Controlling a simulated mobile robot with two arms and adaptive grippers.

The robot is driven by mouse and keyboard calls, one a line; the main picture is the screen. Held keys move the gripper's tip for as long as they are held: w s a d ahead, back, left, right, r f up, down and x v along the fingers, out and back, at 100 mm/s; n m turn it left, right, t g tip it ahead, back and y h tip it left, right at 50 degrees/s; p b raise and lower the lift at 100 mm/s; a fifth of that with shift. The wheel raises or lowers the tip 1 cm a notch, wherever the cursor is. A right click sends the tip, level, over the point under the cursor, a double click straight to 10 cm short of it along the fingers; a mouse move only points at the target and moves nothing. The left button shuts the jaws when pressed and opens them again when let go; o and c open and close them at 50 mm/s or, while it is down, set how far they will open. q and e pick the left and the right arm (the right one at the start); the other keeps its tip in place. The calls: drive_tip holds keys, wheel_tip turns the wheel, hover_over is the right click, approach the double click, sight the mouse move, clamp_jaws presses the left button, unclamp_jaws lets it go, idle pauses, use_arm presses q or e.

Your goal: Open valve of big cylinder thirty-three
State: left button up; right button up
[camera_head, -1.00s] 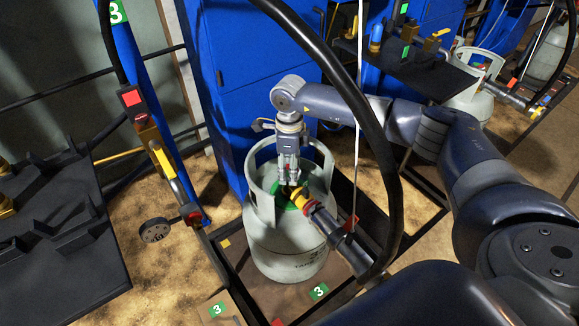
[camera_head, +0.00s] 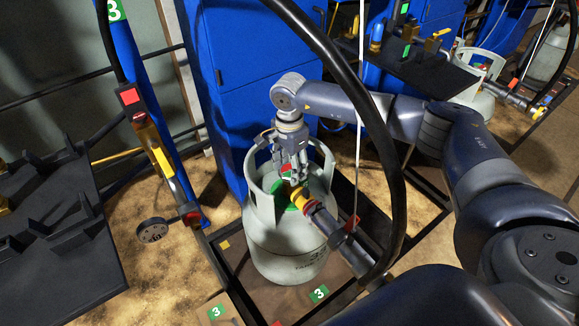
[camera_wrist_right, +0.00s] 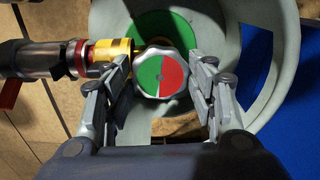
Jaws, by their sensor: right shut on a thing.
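The big grey gas cylinder (camera_head: 285,240) stands upright on a dark platform in the head view. Its round valve knob (camera_wrist_right: 161,74), half green and half red, sits inside the collar ring at the top. My right gripper (camera_head: 290,172) reaches down into the collar from above. In the right wrist view its two fingers (camera_wrist_right: 163,72) lie on either side of the knob, shut on it. My left gripper is not in view.
A thick black hose (camera_head: 370,130) arches in front of my right arm. A blue cabinet (camera_head: 255,85) stands close behind the cylinder.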

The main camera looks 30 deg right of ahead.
drive_tip(key=shift+n, duration=0.3)
idle(0.4)
drive_tip(key=o, duration=1)
drive_tip(key=shift+o, duration=0.2)
drive_tip(key=shift+w+r, duration=0.1)
drive_tip(key=shift+r, duration=0.3)
wheel_tip(320, 180, up, 11)
